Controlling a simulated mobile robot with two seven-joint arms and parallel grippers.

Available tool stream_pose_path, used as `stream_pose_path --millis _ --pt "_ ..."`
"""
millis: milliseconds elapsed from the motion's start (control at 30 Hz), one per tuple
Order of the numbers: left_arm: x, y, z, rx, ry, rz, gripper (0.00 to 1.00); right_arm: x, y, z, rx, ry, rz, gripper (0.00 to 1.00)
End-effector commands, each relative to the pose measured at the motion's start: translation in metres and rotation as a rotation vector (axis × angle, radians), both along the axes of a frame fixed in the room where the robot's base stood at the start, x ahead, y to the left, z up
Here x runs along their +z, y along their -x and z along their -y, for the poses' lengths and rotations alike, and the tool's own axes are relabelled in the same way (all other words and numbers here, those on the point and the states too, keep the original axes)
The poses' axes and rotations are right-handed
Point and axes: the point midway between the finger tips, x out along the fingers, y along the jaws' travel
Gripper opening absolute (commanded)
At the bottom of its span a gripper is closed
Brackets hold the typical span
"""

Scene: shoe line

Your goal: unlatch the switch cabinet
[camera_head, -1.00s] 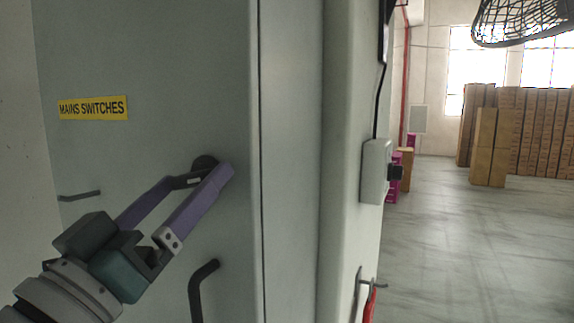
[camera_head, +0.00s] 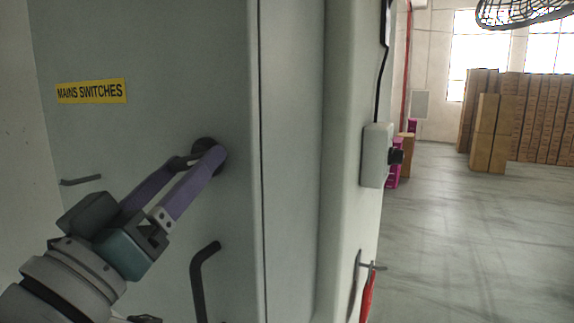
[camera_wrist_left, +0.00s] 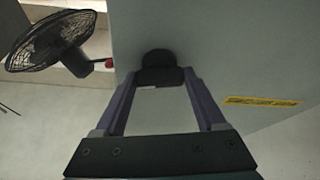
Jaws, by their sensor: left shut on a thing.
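The switch cabinet (camera_head: 110,140) has a grey-green door with a yellow "MAINS SWITCHES" label (camera_head: 92,91). Its dark latch handle (camera_head: 208,144) sits on a round base right of the label; it also shows in the left wrist view as a dark knob (camera_wrist_left: 158,68) between the fingertips. My left gripper (camera_head: 200,160) comes from the lower left, its purple fingers shut on the latch handle. The fingers hide part of the handle, so its exact turn is hard to tell. My right gripper is not in view.
A dark bent pull handle (camera_head: 203,275) is on the door below the gripper, and a small bar (camera_head: 81,180) is at left. A grey switch box (camera_head: 376,155) is on the cabinet's side. Boxes (camera_head: 490,130) stand far off; the floor at right is clear.

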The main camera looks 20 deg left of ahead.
Motion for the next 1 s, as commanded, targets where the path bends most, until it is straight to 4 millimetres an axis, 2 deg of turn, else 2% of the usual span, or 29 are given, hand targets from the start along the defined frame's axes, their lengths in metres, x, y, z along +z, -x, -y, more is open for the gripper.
stream_pose_path --millis 133,400,667,700,933,1000 --pt "-0.001 0.000 0.000 -0.001 -0.035 0.003 0.17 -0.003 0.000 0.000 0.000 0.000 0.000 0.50" --pt "-0.001 0.000 -0.002 -0.002 -0.277 0.022 0.17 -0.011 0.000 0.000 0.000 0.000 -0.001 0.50" --pt "0.000 0.000 -0.002 0.000 -0.289 0.024 0.17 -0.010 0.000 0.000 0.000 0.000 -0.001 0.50" --pt "0.000 0.000 -0.002 0.001 -0.290 0.024 0.74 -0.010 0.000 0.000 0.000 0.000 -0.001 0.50" --pt "0.000 0.000 -0.002 0.000 -0.287 0.024 0.99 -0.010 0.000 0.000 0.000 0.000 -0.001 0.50" --pt "0.000 0.000 -0.002 0.000 -0.287 0.024 1.00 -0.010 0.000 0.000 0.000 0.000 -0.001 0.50"
